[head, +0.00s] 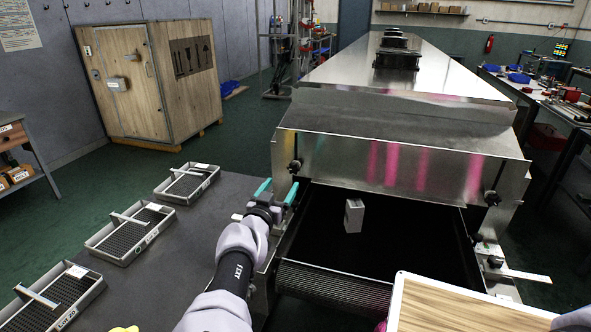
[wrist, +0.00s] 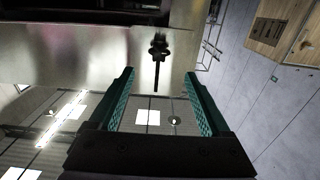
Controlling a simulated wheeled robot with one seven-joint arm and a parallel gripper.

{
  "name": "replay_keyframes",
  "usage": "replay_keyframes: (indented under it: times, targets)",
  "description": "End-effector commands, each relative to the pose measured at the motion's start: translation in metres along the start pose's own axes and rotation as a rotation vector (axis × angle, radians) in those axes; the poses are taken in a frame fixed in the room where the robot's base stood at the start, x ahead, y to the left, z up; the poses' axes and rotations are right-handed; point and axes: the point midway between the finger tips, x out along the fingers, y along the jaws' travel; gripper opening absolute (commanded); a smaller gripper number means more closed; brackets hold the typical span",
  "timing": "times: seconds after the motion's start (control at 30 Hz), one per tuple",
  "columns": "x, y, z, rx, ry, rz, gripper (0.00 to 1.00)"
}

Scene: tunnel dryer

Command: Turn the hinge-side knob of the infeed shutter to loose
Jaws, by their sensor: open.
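The infeed shutter (head: 390,160) is a shiny metal panel across the front of the tunnel dryer. A dark knob (head: 295,167) sits at its left end and another dark knob (head: 492,198) at its right end. Which is on the hinge side I cannot tell. My gripper (head: 277,190), with teal fingers, is open and empty just left of and below the left knob. In the wrist view a black knob (wrist: 158,47) with a thin bar pointing down stands ahead of the fingers, roughly centred between them. I see no contact with it.
A small grey block (head: 354,215) is in the dark infeed opening below the shutter. Several mesh trays (head: 122,238) with handles lie on the grey table at left. A white-rimmed wooden board (head: 450,305) is at lower right. A pale lever (head: 525,275) sticks out right.

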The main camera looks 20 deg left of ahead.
Motion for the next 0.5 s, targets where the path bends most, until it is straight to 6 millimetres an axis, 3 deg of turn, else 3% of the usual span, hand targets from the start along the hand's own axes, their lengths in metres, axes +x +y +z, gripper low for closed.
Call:
replay_keyframes:
  times: [0.3, 0.5]
  targets:
    - [0.061, 0.002, 0.000, -0.001, -0.001, 0.006, 0.81]
    - [0.088, 0.002, 0.001, -0.001, -0.002, 0.005, 0.81]
